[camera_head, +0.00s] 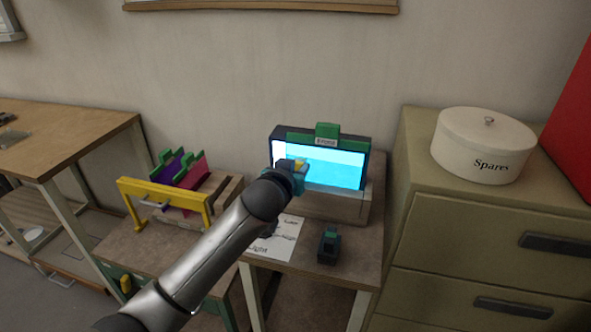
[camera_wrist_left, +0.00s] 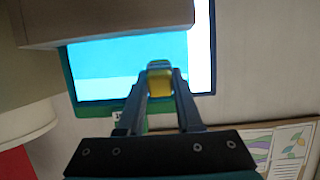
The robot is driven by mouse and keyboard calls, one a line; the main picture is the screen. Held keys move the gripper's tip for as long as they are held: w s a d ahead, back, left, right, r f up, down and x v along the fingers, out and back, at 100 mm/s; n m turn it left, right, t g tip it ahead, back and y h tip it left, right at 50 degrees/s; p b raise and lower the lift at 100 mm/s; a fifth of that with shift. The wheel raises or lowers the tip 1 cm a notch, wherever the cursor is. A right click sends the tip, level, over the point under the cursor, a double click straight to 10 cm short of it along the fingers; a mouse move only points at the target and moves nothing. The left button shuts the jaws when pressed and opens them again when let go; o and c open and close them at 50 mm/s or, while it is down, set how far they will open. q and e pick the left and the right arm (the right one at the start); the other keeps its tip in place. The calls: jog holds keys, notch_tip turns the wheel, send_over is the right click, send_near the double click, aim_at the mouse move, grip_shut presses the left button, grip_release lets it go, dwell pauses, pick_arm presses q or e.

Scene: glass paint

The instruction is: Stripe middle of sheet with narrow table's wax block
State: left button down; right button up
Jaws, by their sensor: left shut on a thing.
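The sheet (camera_head: 345,173) is a lit cyan panel in a dark frame, standing upright on a table (camera_head: 345,272) against the wall. Paler areas show along its top and left. My left gripper (camera_head: 298,168) is in front of the sheet's left part, shut on a small yellow wax block. In the left wrist view, the block (camera_wrist_left: 159,80) sits between the two fingertips (camera_wrist_left: 160,72), with the cyan sheet (camera_wrist_left: 120,55) behind it. I cannot tell whether the block touches the sheet. My gripper hides part of the sheet's left side. My right gripper is in neither view.
A black holder with a teal top (camera_head: 329,246) and a printed paper (camera_head: 277,240) lie before the sheet. A yellow frame (camera_head: 165,195) and coloured panels (camera_head: 190,170) stand on the left table. A cabinet (camera_head: 480,240) bears a white Spares tin (camera_head: 482,150).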

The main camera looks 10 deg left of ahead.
pick_arm(q)
jog(key=shift+s+d+p, duration=0.15)
jog(key=shift+d+p, duration=0.25)
jog(key=shift+d, duration=5.25)
jog(key=shift+r, duration=0.1)
jog(key=shift+a+p, duration=2)
jog(key=shift+a, duration=1.25)
jog(key=shift+a+p, duration=1.15)
jog(key=shift+a, duration=1.3)
